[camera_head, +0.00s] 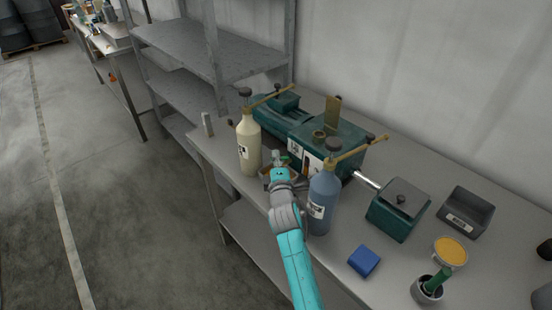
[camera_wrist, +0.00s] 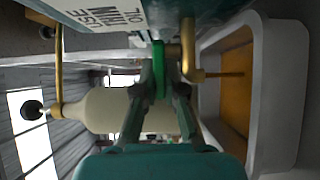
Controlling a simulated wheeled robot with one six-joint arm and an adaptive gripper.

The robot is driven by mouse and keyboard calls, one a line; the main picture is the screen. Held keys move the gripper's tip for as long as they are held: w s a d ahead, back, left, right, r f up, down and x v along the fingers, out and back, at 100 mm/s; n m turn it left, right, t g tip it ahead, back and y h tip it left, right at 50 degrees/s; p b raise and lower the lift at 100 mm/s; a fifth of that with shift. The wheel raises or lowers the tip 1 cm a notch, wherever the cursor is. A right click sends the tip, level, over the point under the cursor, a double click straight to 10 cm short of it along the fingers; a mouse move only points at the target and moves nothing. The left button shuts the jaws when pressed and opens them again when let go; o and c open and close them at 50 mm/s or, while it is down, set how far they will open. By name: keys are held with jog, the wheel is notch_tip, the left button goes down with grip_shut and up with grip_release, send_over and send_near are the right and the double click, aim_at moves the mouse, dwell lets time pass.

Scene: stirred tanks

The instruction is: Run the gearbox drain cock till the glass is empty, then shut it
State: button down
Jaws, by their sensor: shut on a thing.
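The green gearbox (camera_head: 342,133) stands on the bench with a white label on its near side. The brass drain cock (camera_wrist: 188,52) comes out low on it, with a green lever (camera_wrist: 158,60). My gripper (camera_head: 281,162) is shut on this lever; its fingertips also show in the wrist view (camera_wrist: 160,78). A thin amber strand, which looks like running oil, goes from the cock's spout toward a white-walled tray (camera_wrist: 287,95) below. Amber oil (camera_wrist: 235,100) lies in the tray. I cannot make out the level in the glass.
A cream bottle (camera_head: 249,148) with a brass spout stands left of my gripper, and a blue-grey bottle (camera_head: 323,205) stands close on its right. A blue block (camera_head: 364,261), a dark bin (camera_head: 467,212) and an amber-topped dish (camera_head: 450,252) lie farther right.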

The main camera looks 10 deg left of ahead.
jog(key=shift+y, duration=0.3)
dwell(0.4)
jog(key=c, duration=1.2)
grip_release()
jog(key=shift+c, duration=0.2)
jog(key=shift+f, duration=0.15)
jog(key=shift+w+m+h, duration=0.15)
jog(key=shift+m+h, duration=0.3)
jog(key=shift+h, duration=0.4)
jog(key=shift+w+m+h, duration=0.15)
jog(key=shift+m+h, duration=0.3)
jog(key=shift+h, duration=0.4)
